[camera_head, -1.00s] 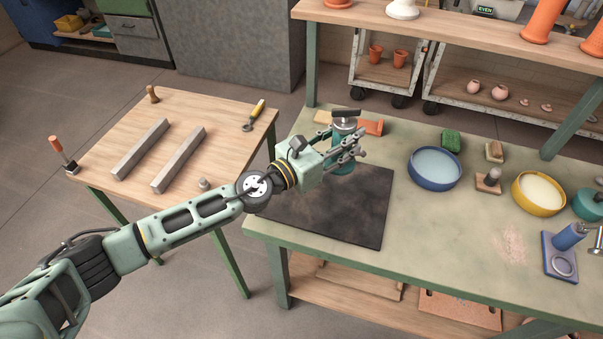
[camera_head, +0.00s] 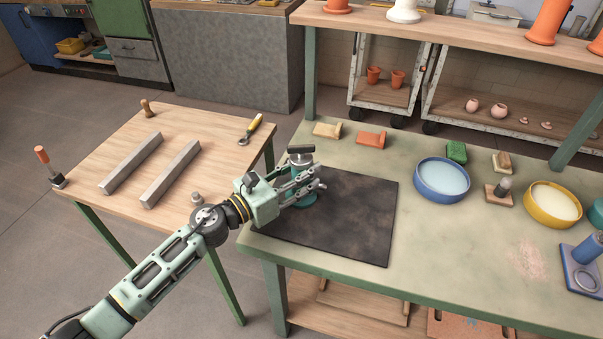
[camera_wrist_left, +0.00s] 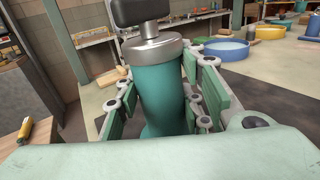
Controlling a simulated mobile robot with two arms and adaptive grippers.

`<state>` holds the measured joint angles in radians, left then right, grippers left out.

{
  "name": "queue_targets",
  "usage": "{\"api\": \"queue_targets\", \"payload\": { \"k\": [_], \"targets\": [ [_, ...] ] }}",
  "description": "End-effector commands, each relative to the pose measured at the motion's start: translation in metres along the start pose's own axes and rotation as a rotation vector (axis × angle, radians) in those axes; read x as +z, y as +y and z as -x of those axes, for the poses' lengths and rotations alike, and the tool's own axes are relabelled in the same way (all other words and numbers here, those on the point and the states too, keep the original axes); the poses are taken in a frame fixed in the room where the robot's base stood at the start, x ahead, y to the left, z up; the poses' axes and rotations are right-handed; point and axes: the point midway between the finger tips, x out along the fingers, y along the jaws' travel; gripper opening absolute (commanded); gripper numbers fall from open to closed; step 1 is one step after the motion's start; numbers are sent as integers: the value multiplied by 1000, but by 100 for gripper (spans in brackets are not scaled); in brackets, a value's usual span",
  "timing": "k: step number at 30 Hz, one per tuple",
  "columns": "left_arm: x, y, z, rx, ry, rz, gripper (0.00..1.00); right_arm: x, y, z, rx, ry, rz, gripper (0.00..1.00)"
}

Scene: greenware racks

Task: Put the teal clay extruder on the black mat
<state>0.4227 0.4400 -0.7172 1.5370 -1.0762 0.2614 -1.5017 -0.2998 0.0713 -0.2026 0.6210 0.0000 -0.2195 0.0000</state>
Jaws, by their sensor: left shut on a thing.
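The teal clay extruder (camera_head: 301,197) has a grey collar and a dark handle on top. It is upright at the left part of the black mat (camera_head: 345,220), and its base appears at or just above the mat; I cannot tell if it touches. My left gripper (camera_head: 312,183) is shut around its body. In the left wrist view the extruder (camera_wrist_left: 162,95) stands between the green finger pads of the gripper (camera_wrist_left: 165,110). The fingers hide part of the body in the head view. My right gripper is not in view.
A cream piece (camera_head: 327,130) and a terracotta piece (camera_head: 371,139) lie behind the mat. A blue bowl (camera_head: 441,180), a green block (camera_head: 456,152) and a yellow bowl (camera_head: 552,204) stand to the right. A wooden table (camera_head: 165,150) with two grey bars is at left. The mat's right side is clear.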

Motion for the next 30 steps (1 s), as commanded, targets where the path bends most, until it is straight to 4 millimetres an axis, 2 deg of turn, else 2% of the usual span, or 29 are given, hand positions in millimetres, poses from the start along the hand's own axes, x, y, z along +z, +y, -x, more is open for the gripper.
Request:
{"api": "queue_targets", "payload": {
  "k": [8,9,15,26,30],
  "targets": [
    [-2,0,0,0,-3,-1,0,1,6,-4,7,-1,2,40],
    [-2,0,0,0,0,-1,38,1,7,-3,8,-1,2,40],
    [-2,0,0,0,0,0,55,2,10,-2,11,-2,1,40],
    [2,0,0,0,0,0,55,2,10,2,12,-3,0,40],
    [-3,1,19,2,4,-2,55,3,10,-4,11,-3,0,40]
  ]
}}
